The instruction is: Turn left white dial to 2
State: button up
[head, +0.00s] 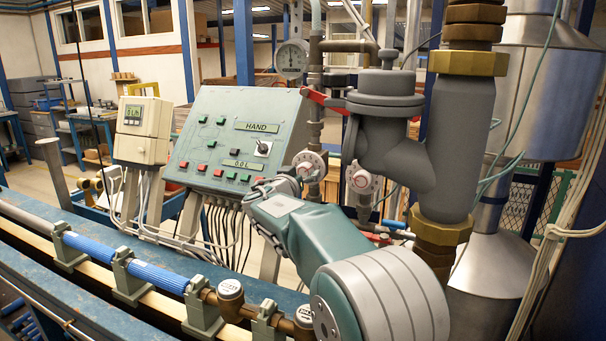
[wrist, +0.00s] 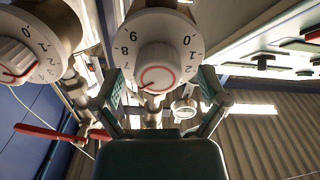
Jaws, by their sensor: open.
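The left white dial (head: 310,165) is on the pipework right of the control panel. In the wrist view this dial (wrist: 128,38) fills the top middle, with a white round knob (wrist: 157,66) and black numbers around its face. A red mark shows at the knob's lower left; the exact reading is unclear. My gripper (wrist: 160,88) is open, its two green fingers on either side of the knob, with no clear contact visible. In the head view my gripper (head: 285,185) reaches up to the dial, partly hidden by my arm. The right white dial (head: 362,182) also shows in the wrist view (wrist: 28,55).
A sloped control panel (head: 225,140) with buttons stands left of the dials. A grey valve body (head: 385,130) and thick pipe stand close on the right. A red lever (head: 325,97) is above; another red handle (wrist: 50,132) shows in the wrist view. Blue pipes (head: 155,275) run below.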

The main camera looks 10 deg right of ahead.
jog(key=shift+w+d, duration=0.15)
jog(key=shift+w, duration=0.05)
jog(key=c, duration=1.1)
jog(key=shift+c, duration=0.2)
